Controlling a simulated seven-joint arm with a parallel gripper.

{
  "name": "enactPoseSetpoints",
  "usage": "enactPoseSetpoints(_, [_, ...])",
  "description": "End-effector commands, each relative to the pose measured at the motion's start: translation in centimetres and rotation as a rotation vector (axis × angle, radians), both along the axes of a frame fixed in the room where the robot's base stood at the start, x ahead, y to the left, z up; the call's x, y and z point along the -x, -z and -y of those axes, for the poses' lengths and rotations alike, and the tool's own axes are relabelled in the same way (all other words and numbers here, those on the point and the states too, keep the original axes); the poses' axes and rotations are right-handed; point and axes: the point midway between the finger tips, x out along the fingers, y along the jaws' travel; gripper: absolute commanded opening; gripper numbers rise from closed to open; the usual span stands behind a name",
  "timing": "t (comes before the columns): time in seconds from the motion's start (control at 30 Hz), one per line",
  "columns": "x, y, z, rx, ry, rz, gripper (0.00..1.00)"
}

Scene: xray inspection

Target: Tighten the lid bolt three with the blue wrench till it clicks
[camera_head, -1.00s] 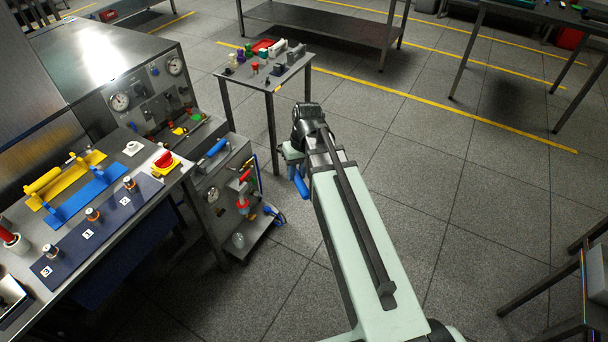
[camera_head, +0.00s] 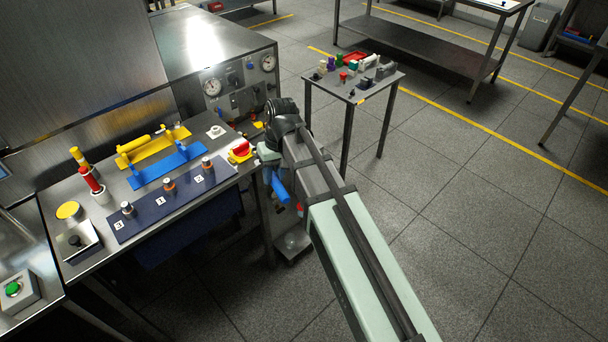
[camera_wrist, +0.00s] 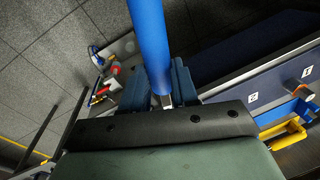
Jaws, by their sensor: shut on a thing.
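My gripper (camera_head: 266,163) is shut on the blue wrench (camera_head: 281,188), beside the right end of the workbench. In the wrist view the wrench's blue handle (camera_wrist: 150,42) rises from between my fingers (camera_wrist: 163,85); the wrench's working end cannot be made out. A dark blue plate (camera_head: 142,219) on the bench carries three upright bolts: a near-left bolt (camera_head: 127,209), a middle bolt (camera_head: 169,185) and a far-right bolt (camera_head: 206,164). My gripper is apart from all three bolts.
Behind the plate are a blue rack (camera_head: 150,177) and a yellow rack (camera_head: 150,154) holding a yellow-handled tool. A red knob on a yellow base (camera_head: 240,152) is near the bench's right end. A small cluttered table (camera_head: 350,94) stands behind; the floor to the right is clear.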

Motion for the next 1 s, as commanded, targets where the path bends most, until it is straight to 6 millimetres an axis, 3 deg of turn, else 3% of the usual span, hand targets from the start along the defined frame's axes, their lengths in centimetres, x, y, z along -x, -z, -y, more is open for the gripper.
enactPoseSetpoints(0.1, [1.0, -0.9, -3.7, 0.000, -0.054, 0.001, 0.00])
enactPoseSetpoints(0.47, [5.5, -3.3, -13.7, 0.000, -0.198, 0.000, 0.00])
enactPoseSetpoints(0.8, [11.6, -5.7, -22.4, -0.001, -0.335, 0.000, 0.00])
enactPoseSetpoints(1.0, [15.2, -6.9, -26.5, 0.000, -0.404, -0.001, 0.00])
